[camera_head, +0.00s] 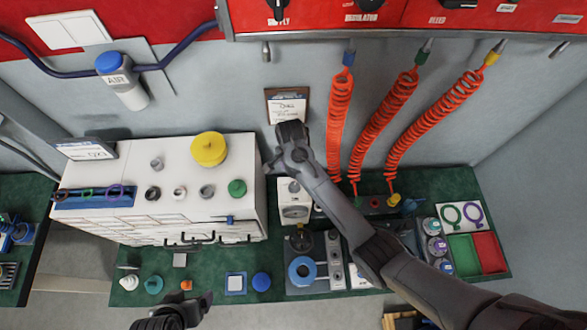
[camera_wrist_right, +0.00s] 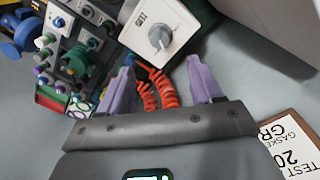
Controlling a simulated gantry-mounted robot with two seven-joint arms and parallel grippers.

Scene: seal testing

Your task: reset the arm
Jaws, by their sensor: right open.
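My right arm reaches up from the lower right of the head view. Its gripper (camera_head: 277,158) is beside the right edge of the white cabinet (camera_head: 215,150), below the clipboard (camera_head: 288,104) on the wall. In the right wrist view, the right gripper (camera_wrist_right: 162,82) has its two purple fingers spread with nothing between them. A white box with a knob (camera_wrist_right: 160,36) shows beyond the fingers. My left gripper (camera_head: 188,304) is at the bottom edge of the head view, near a small orange part (camera_head: 186,285). It is partly cut off, and its jaw opening is unclear.
Orange coiled hoses (camera_head: 338,110) hang from the red panel (camera_head: 400,18). The green bench (camera_head: 215,268) holds small caps, a grey fixture with a blue ring (camera_head: 302,270), and green and red trays (camera_head: 488,252).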

